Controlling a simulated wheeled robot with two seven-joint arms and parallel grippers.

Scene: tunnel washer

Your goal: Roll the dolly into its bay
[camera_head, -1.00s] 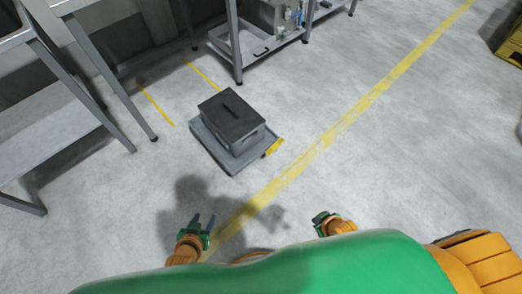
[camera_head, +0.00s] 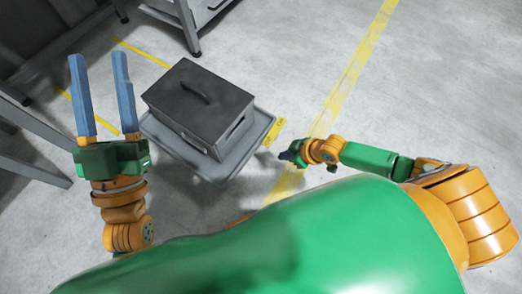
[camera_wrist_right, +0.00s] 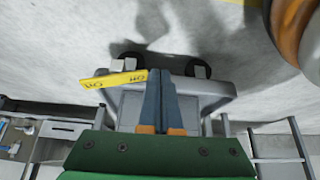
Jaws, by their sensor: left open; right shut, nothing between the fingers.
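The grey dolly (camera_head: 236,165) stands on the floor in front of me, with a dark lidded box (camera_head: 205,95) on it. A yellow tag (camera_head: 274,132) sticks out from its right edge. Two yellow floor lines (camera_head: 140,52) border a bay beyond the dolly, up and to the left. My left gripper (camera_head: 98,57) is open and empty, left of the dolly. My right gripper (camera_head: 284,157) is shut and empty, close to the dolly's tag side. In the right wrist view its fingers (camera_wrist_right: 161,74) overlap the dolly (camera_wrist_right: 208,87) beside the tag; contact cannot be told.
Metal table legs (camera_head: 187,28) stand beyond the dolly, and another frame (camera_head: 35,168) stands at the left. A long yellow floor line (camera_head: 352,70) runs along the dolly's right. The floor right of that line is clear.

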